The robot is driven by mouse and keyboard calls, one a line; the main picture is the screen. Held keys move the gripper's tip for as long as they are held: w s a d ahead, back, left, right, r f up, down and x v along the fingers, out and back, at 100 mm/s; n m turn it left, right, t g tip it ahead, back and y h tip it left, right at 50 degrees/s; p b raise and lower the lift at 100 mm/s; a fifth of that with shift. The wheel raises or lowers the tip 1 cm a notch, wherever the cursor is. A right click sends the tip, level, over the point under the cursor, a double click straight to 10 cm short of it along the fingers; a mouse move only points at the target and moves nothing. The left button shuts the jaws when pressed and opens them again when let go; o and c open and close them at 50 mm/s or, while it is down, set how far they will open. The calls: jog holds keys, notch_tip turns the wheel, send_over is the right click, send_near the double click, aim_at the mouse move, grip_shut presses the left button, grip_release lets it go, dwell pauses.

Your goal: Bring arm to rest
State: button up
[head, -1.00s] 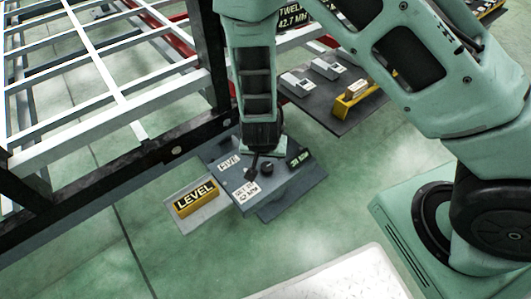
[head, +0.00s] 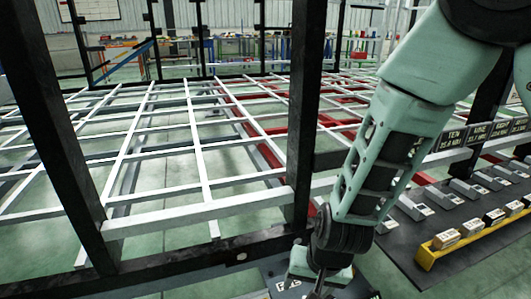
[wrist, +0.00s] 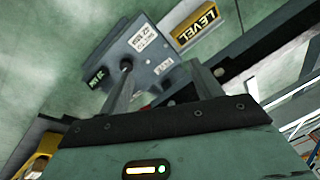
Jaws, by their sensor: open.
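My gripper (wrist: 161,66) is open in the wrist view, its two fingers apart with nothing held between them. It points down toward a grey control box (wrist: 148,40) with white labels, a dark knob and a green-lettered tag. The left finger overlaps the knob's place in the picture, and I cannot tell whether they touch. In the head view my gripper (head: 318,290) is low at the bottom edge, its fingertips mostly cut off. Only a sliver of the control box (head: 350,287) shows there. My arm is bent, reaching down from the upper right.
A yellow LEVEL block (wrist: 195,24) lies beside the box. The chassis frame (head: 200,210), with white bars and black posts, fills the left and middle. A dark board (head: 410,240) with several grey pieces and a yellow holder (head: 450,243) is at right.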

jog(key=s+d+r+n+g+h, duration=0.1)
jog(key=s+d+r+n, duration=0.1)
jog(key=s+r+n, duration=0.45)
jog(key=s+d+r+n+g, duration=0.1)
jog(key=s+d+r+n, duration=0.2)
jog(key=s+r, duration=0.65)
notch_tip(320, 180, up, 29)
jog(key=p, duration=2.8)
jog(key=shift+w+f, duration=0.15)
jog(key=shift+w, duration=0.15)
jog(key=shift+a, duration=0.1)
